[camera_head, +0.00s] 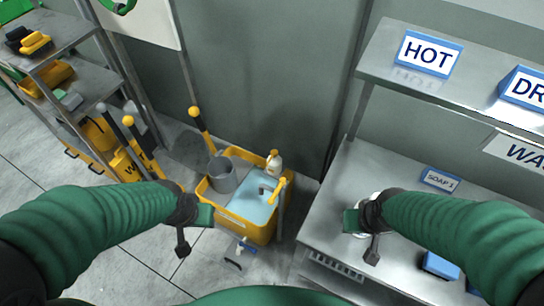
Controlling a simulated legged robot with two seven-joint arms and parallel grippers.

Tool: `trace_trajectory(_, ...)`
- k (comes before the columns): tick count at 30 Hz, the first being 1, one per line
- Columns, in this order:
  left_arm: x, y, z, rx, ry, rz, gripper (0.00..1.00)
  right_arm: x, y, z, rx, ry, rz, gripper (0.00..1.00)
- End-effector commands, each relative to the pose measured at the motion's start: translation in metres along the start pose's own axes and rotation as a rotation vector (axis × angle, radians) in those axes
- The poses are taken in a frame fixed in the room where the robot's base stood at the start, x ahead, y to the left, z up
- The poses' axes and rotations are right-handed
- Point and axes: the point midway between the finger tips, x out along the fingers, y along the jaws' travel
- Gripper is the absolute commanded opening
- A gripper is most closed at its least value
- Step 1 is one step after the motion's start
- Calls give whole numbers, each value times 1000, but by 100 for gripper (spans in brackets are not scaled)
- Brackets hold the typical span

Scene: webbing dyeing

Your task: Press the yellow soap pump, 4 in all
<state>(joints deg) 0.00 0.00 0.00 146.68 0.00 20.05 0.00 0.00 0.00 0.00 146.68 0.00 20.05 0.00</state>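A white bottle (275,164) with a yellow top stands at the back of a yellow tub (238,229) in the middle of the camera_head view. A yellow tap-like handle (279,188) shows at the tub's right side. I cannot tell for certain which one is the soap pump. My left gripper (192,229) is left of the tub's front, apart from the bottle. My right gripper (361,233) is over the steel table, in front of a white round thing (361,200) that it mostly hides. The finger gaps of both grippers are unclear.
The steel table (324,214) on the right holds a "SOAP 1" sign (440,179) and a blue item (440,265). A shelf (398,73) with a "HOT" sign (428,54) hangs above. A grey bucket (222,176) sits in the tub. A loaded rack (75,53) stands left.

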Motion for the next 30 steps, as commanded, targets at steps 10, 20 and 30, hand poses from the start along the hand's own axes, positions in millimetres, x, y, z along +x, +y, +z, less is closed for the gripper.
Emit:
trace_trajectory(10, 0, 0, 0, 0, 0, 0, 0, 0, 0, 0, 0, 0, 0, 0)
trace_trajectory(20, 0, 0, 0, 0, 0, 0, 0, 0, 0, 0, 0, 0, 0, 0)
trace_trajectory(30, 0, 0, 0, 0, 0, 0, 0, 0, 0, 0, 0, 0, 0, 0)
